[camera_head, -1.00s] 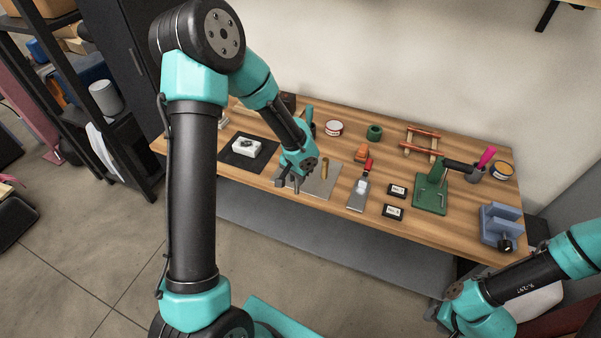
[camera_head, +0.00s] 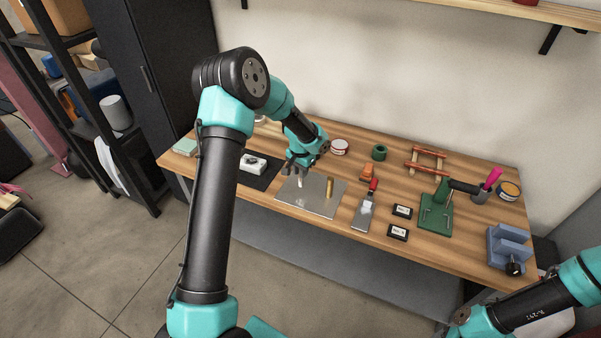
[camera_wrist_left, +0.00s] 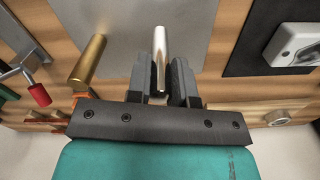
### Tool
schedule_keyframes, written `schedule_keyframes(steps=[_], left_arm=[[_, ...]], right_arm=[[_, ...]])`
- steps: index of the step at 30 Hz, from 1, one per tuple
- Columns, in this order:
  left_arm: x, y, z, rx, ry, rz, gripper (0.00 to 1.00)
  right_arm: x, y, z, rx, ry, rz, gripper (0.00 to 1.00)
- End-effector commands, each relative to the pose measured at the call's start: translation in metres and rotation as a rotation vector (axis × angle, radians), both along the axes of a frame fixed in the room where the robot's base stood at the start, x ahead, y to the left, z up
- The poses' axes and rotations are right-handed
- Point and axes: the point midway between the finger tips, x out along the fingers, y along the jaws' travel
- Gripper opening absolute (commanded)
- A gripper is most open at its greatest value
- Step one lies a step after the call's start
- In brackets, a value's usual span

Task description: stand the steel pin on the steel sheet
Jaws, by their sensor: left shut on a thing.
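My left gripper (camera_head: 296,172) is shut on the steel pin (camera_head: 299,182), over the back left part of the steel sheet (camera_head: 308,207). The pin is slim, bright and roughly upright in the head view. In the left wrist view the steel pin (camera_wrist_left: 161,62) sticks out between the two dark fingers (camera_wrist_left: 160,80), with the steel sheet (camera_wrist_left: 120,25) behind it. Whether its lower end touches the sheet I cannot tell. The right arm enters at the bottom right of the head view, and its fingers do not show.
A brass pin (camera_head: 329,187) stands on the sheet to the right of my gripper. A black mat (camera_head: 262,180) with a white device (camera_head: 252,164) is on the left. The sheet's front part is clear.

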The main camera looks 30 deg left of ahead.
Motion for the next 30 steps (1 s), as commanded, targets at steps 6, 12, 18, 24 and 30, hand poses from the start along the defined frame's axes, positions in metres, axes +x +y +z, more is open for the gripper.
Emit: schedule_keyframes(steps=[6, 12, 18, 24, 30], left_arm=[[0.020, 0.012, -0.002, 0.000, 0.001, 0.000, 0.06], [0.021, 0.013, -0.002, 0.000, 0.001, -0.001, 0.06], [0.024, 0.015, -0.002, 0.001, 0.000, 0.000, 0.06], [0.026, 0.016, -0.024, -0.001, 0.003, 0.000, 0.06], [0.027, 0.016, -0.038, 0.000, 0.001, 0.000, 0.06]], right_arm=[[0.000, 0.000, 0.000, 0.000, 0.000, 0.000, 0.43], [0.000, 0.000, 0.000, 0.000, 0.000, 0.000, 0.43], [0.000, 0.000, 0.000, 0.000, 0.000, 0.000, 0.43], [0.000, 0.000, 0.000, 0.000, 0.000, 0.000, 0.43], [0.000, 0.000, 0.000, 0.000, 0.000, 0.000, 0.43]])
